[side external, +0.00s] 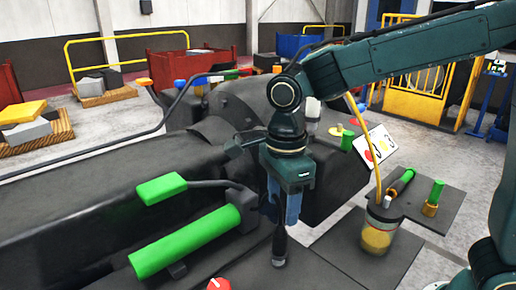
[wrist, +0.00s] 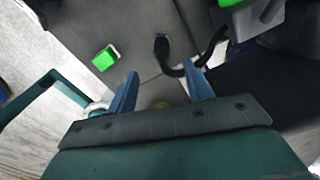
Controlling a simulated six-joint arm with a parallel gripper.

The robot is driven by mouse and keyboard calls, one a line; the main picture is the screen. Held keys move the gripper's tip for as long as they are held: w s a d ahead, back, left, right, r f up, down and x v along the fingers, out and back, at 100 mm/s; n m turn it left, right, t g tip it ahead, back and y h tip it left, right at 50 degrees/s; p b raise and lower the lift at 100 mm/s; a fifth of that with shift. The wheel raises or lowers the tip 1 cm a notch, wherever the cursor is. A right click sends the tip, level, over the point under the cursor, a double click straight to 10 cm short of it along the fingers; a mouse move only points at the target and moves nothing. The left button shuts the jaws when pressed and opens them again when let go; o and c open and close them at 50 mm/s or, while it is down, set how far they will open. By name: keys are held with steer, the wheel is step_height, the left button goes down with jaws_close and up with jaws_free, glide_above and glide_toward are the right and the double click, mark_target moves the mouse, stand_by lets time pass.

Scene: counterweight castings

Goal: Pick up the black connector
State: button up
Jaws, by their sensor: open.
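My gripper (side external: 283,218) points down over the dark work surface, its two blue fingers apart. It also shows in the wrist view (wrist: 163,80), with nothing seen between the fingertips. The black connector (side external: 280,246) stands roughly upright just below the fingers in the side view; its upper end is close to or partly behind them.
A green cylinder (side external: 185,243) and a green block (side external: 161,188) lie left of the gripper on the dark casting. A red knob (side external: 219,284) is at the front. A jar (side external: 380,228) with yellow contents stands to the right. A green piece (wrist: 105,58) is left in the wrist view.

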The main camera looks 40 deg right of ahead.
mark_target(279, 245)
step_height(279, 245, down, 7)
steer(key=shift+r, duration=0.1)
stand_by(0.4)
steer(key=shift+w+f, duration=0.15)
steer(key=shift+f, duration=2.45)
steer(key=shift+c, duration=0.3)
steer(key=c, duration=0.8)
